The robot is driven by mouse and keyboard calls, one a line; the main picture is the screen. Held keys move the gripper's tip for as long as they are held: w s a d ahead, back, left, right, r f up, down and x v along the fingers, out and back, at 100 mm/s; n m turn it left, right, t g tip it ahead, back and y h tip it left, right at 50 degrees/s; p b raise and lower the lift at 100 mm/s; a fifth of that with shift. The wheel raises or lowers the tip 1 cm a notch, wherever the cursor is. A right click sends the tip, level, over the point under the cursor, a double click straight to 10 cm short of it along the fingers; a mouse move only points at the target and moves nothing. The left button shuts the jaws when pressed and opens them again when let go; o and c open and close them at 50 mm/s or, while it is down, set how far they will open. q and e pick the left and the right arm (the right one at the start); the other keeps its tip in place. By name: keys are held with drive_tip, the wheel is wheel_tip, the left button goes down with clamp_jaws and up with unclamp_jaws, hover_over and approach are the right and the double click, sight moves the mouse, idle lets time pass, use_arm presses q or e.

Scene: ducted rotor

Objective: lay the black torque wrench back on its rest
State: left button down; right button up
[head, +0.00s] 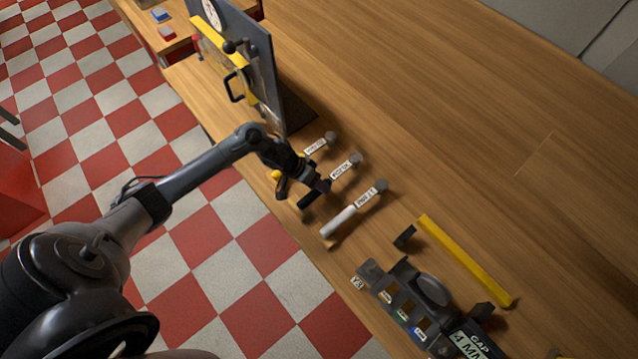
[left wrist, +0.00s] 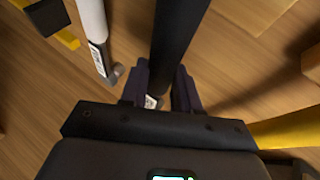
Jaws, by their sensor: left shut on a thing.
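The black torque wrench (head: 308,199) has a dark handle, a white label and a round grey head (head: 355,159). It lies along the wooden bench between the white-handled and yellow-handled wrenches. My left gripper (head: 318,184) is shut on it. In the left wrist view, the black handle (left wrist: 178,40) runs between the fingers (left wrist: 160,92), and part of its label shows just past them. I cannot tell whether the wrench touches the bench, and I cannot make out its rest. My right gripper is not in view.
The white-handled wrench (head: 340,220) lies close on one side, the yellow-handled wrench (head: 276,175) on the other. A grey upright panel (head: 262,60) with a black handle stands beyond. A yellow bar (head: 465,260) and a dark slotted holder (head: 405,305) are nearer. The bench's far right is clear.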

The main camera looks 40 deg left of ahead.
use_arm(q)
drive_tip(key=shift+f, duration=0.35)
idle(0.4)
drive_tip(key=c, duration=0.8)
unclamp_jaws()
drive_tip(key=shift+o, duration=0.3)
drive_tip(key=shift+f, duration=0.1)
